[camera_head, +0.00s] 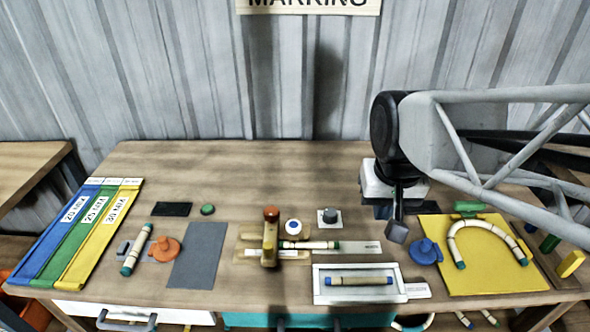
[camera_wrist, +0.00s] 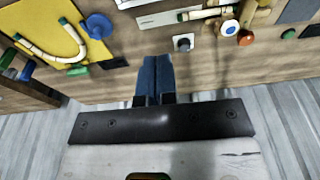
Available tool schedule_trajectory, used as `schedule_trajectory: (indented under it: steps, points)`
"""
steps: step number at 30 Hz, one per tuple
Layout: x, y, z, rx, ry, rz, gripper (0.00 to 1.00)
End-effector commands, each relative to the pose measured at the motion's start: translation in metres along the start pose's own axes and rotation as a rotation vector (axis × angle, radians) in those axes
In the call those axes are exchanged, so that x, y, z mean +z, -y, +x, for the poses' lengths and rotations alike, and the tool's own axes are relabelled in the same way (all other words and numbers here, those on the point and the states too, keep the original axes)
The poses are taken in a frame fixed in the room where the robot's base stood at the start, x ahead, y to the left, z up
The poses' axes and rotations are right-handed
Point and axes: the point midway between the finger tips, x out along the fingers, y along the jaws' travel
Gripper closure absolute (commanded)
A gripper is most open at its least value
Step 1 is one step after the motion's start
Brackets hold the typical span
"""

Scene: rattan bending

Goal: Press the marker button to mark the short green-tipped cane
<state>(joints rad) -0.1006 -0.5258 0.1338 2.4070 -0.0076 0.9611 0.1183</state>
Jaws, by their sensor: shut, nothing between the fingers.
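My gripper (camera_head: 397,233) is shut and empty, above the table right of centre, with its fingers down. Its closed fingers (camera_wrist: 155,72) also show in the wrist view. The marker (camera_head: 269,250) stands left of my gripper at mid-table, topped by an orange-red button (camera_head: 271,214); that button shows in the wrist view (camera_wrist: 246,38) too. A pale green-tipped cane (camera_head: 312,245) lies flat beside the marker, its left end close to or under it. A third (camera_head: 139,247) lies by an orange clamp (camera_head: 166,249).
A white-and-blue button (camera_head: 293,226) and a grey knob (camera_head: 329,216) stand between my gripper and the marker. A blue clamp (camera_head: 425,251) and a yellow board (camera_head: 500,275) with a curved cane (camera_head: 488,226) are right. The table's back is clear.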

Motion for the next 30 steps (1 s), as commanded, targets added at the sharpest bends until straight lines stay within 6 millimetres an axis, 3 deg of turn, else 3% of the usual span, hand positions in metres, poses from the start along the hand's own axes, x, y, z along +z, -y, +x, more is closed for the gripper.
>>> schedule_trajectory:
  steps: [6,18,24,30]
  points:
    - [-0.039,0.034,0.008,-0.005,0.045,-0.008,1.00]
    - [-0.097,0.107,0.034,0.000,0.123,-0.013,1.00]
    - [-0.116,0.139,0.046,0.007,0.150,-0.015,1.00]
    - [-0.123,0.155,0.052,0.011,0.163,-0.015,1.00]
